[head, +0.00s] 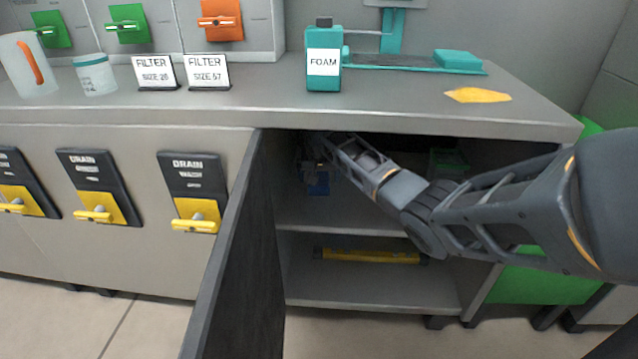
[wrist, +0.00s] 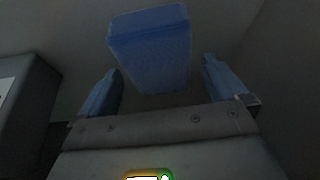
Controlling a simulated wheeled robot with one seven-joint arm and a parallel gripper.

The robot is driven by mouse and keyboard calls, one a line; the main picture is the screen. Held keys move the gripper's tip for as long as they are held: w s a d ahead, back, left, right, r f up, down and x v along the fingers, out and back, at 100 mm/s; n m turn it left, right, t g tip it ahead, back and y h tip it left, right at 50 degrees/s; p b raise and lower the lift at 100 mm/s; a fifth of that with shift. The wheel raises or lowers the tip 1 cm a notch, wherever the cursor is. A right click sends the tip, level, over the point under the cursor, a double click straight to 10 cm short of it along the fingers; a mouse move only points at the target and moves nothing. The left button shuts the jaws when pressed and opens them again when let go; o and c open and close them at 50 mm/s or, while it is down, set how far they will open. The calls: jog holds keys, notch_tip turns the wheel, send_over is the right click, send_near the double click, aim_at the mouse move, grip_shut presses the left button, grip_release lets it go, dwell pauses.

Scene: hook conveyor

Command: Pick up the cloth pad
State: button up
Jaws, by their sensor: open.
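The cloth pad appears to be the blue block-like thing (wrist: 150,50) ahead of my gripper in the wrist view. It lies between the lines of the two fingers, with a visible gap on each side. My gripper (wrist: 162,66) is open, with its two blue fingers apart and nothing held. In the head view my arm reaches into the open cabinet under the counter. Blue (head: 316,183) shows there on the upper shelf by the arm's end, partly hidden in shadow; I cannot tell pad from fingers there.
The open cabinet door (head: 235,265) stands left of my arm. The countertop (head: 270,108) is close above it. A yellow bar (head: 368,256) lies on the lower shelf. A foam bottle (head: 323,75) and a flat yellow piece (head: 478,95) are on the counter.

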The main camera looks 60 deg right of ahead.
jog(key=shift+f, duration=0.2)
dwell(0.3)
jog(key=shift+c, duration=0.5)
jog(key=c, duration=1)
jog(key=shift+r, duration=0.2)
jog(key=shift+r+p, duration=0.75)
jog(key=shift+r, duration=0.1)
jog(key=shift+a, duration=0.1)
